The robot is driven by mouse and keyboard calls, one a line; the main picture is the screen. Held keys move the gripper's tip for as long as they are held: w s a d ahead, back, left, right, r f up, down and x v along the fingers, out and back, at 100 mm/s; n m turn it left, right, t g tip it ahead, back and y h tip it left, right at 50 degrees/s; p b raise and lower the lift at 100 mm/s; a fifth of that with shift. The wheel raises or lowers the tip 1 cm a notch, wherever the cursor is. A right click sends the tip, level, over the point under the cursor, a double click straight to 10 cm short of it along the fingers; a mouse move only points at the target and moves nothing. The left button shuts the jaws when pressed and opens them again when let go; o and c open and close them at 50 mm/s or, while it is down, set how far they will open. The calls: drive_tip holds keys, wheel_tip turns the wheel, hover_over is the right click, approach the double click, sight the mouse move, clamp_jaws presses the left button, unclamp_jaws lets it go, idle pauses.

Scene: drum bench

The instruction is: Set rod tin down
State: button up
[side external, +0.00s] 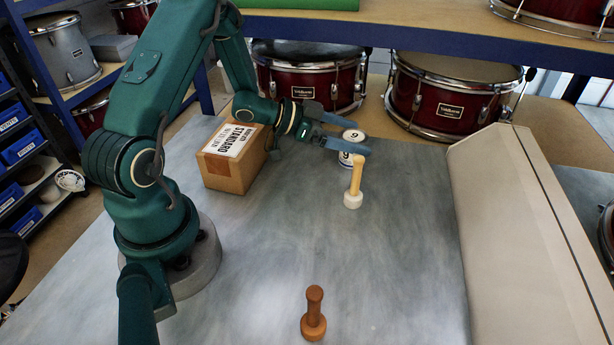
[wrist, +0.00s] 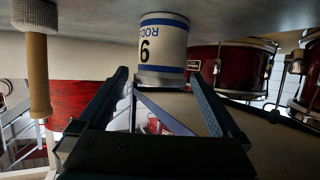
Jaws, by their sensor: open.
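The rod tin (side external: 348,158) is a white can with blue bands and a dark number. It stands upright on the grey bench, partly hidden by a finger of my gripper (side external: 361,138). My gripper is open, with its fingers level and on either side of the tin. In the wrist view, where the bench appears at the top, the tin (wrist: 165,45) shows between and just beyond the spread fingertips (wrist: 160,76). A gap shows on both sides of it there.
A pale-headed mallet (side external: 356,178) stands close in front of the tin; its handle (wrist: 38,75) shows in the wrist view. A cardboard box (side external: 232,165) sits left of my gripper. A brown wooden mallet (side external: 313,318) stands at the front. Red drums (side external: 445,95) are behind. The middle bench is clear.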

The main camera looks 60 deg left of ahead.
sight(345, 136)
drive_tip(key=r, duration=0.5)
drive_tip(key=s+r, duration=0.1)
drive_tip(key=r, duration=0.1)
drive_tip(key=shift+a+r, duration=0.25)
drive_tip(key=shift+r, duration=0.05)
drive_tip(key=s+a+r+n+g+y, duration=0.1)
drive_tip(key=s+r+n+y, duration=0.3)
drive_tip(key=r+y, duration=0.45)
drive_tip(key=s+d+f+g+h, duration=0.1)
drive_tip(key=s+d+f+g, duration=0.1)
drive_tip(key=s+d, duration=0.3)
drive_tip(key=s+d+f+g+h, duration=0.2)
drive_tip(key=s+d, duration=0.4)
drive_tip(key=s, duration=0.6)
drive_tip(key=shift+s+f+g, duration=0.15)
drive_tip(key=shift+s+g, duration=0.05)
drive_tip(key=shift+g, duration=0.7)
